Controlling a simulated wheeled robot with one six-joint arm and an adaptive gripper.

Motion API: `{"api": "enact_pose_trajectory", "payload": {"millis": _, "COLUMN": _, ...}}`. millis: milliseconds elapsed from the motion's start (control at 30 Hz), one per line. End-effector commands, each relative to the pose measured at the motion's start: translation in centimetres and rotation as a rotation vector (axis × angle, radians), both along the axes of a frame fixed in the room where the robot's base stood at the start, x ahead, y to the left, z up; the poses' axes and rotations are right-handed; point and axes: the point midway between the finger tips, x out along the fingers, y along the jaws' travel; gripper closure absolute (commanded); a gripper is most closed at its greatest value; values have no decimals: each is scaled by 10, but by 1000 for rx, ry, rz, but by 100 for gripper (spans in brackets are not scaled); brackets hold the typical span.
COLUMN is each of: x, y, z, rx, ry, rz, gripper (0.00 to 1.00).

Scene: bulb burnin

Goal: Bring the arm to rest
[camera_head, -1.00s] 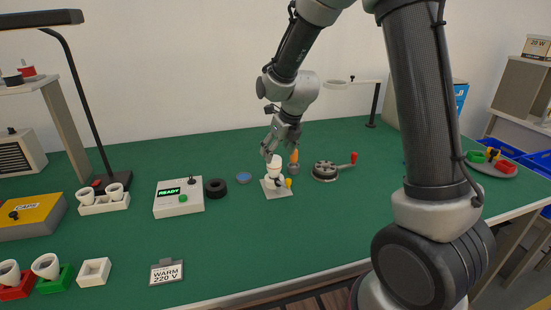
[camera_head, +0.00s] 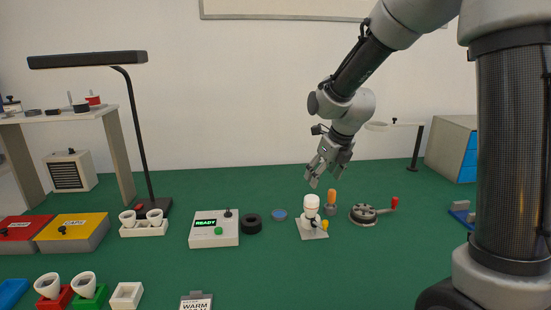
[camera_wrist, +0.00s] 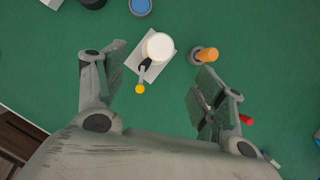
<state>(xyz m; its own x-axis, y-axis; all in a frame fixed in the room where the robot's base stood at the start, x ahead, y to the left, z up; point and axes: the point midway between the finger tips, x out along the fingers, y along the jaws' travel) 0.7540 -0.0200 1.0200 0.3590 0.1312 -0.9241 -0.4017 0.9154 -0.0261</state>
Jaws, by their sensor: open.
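My gripper (camera_head: 322,176) hangs at the end of my arm over the green table (camera_head: 270,270), with its fingers pointing down. It also shows in the wrist view (camera_wrist: 150,92), where the two fingers are spread wide apart with nothing between their tips. Just below it in the head view, a white bulb (camera_head: 311,204) stands upright on a small stand with a pale square base (camera_head: 313,233). In the wrist view the bulb (camera_wrist: 158,46) lies beyond the fingertips, apart from them. A yellow-tipped lever (camera_wrist: 141,88) sticks out from the stand.
An orange-handled tool (camera_head: 332,199) stands in a holder right of the bulb stand. Farther right is a round grey device (camera_head: 364,214) with a red knob. A READY box (camera_head: 214,230), black ring (camera_head: 251,224) and blue dish (camera_head: 280,215) are left. A tall lamp (camera_head: 142,140) stands far left.

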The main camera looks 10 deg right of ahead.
Motion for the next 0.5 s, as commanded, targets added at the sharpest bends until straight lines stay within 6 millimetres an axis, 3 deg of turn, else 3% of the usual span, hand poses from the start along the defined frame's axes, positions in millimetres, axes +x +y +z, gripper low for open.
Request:
{"api": "enact_pose_trajectory", "payload": {"millis": 167, "x": -11, "y": -2, "z": -5, "rx": -147, "ry": -3, "rz": 382, "gripper": 30}}
{"api": "enact_pose_trajectory", "payload": {"millis": 333, "x": -50, "y": -12, "z": -19, "rx": -321, "ry": 37, "rz": 974, "gripper": 30}}
{"api": "enact_pose_trajectory", "payload": {"millis": 500, "x": -98, "y": -31, "z": -5, "rx": -451, "ry": 17, "rz": 1570, "gripper": 30}}
